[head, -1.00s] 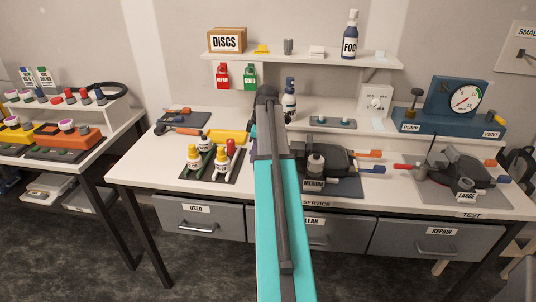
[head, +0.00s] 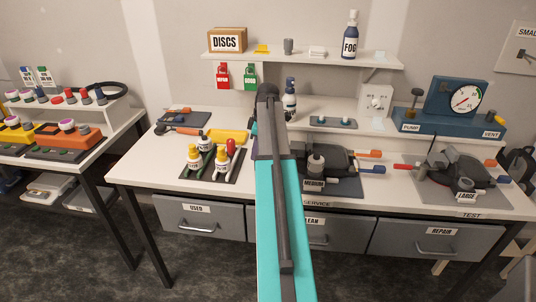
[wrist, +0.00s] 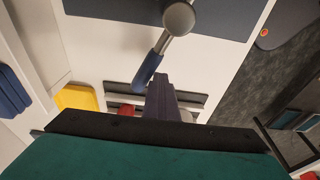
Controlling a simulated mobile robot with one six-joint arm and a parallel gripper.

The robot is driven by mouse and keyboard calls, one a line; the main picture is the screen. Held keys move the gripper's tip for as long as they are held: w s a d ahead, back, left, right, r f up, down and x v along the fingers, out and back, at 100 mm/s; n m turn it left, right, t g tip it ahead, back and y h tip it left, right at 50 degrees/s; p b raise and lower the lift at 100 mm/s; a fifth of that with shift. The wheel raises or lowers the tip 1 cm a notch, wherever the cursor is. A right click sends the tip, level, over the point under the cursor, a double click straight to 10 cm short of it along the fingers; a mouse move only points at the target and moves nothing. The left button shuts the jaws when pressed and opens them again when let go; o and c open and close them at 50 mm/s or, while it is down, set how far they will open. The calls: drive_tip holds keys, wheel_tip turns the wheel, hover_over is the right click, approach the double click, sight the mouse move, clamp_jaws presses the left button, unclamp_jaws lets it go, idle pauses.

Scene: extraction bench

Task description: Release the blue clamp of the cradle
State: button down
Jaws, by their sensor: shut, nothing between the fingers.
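A lever with a blue handle (wrist: 149,68) shows in the wrist view, joined by a grey rod to a round grey knob above a dark mat. My gripper (wrist: 161,80) is shut and empty, its tip close beside the blue handle; I cannot tell whether they touch.
The large cradle (head: 462,170) stands on the right. Several bottles stand in a dark rack (head: 225,174) left of my arm, near a yellow tray (head: 228,136). A pump unit (head: 455,110) and a shelf (head: 300,58) are behind.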

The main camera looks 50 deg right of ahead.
drive_tip(key=shift+d, duration=0.1)
drive_tip(key=shift+w+d, duration=0.3)
drive_tip(key=shift+d, duration=0.65)
drive_tip(key=shift+w+d, duration=0.1)
drive_tip(key=shift+d, duration=0.8)
